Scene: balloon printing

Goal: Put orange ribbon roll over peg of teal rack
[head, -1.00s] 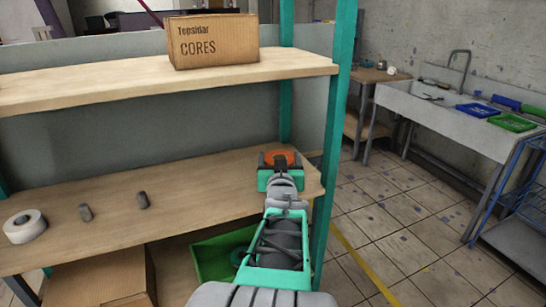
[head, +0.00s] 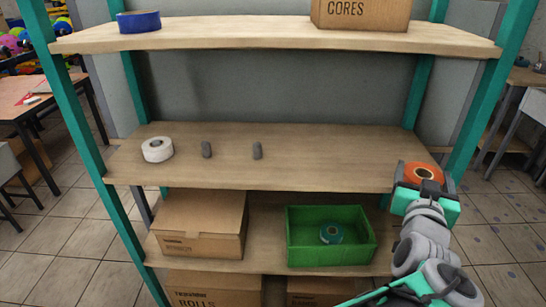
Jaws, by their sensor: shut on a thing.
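My gripper (head: 425,184) is shut on the orange ribbon roll (head: 424,172), which has a dark centre. It holds the roll at the right end of the middle shelf of the teal rack (head: 480,95), near the front edge. Whether the roll touches the shelf cannot be told. Two short grey pegs (head: 206,149) (head: 257,150) stand bare on this shelf, well to the left of my gripper. A white roll (head: 157,149) sits to the left of both pegs.
The upper shelf holds a blue roll (head: 139,22) and a CORES box (head: 360,14). Below are a cardboard box (head: 199,225) and a green bin (head: 300,256) with a teal roll (head: 331,233). The middle shelf is clear between the right peg and my gripper.

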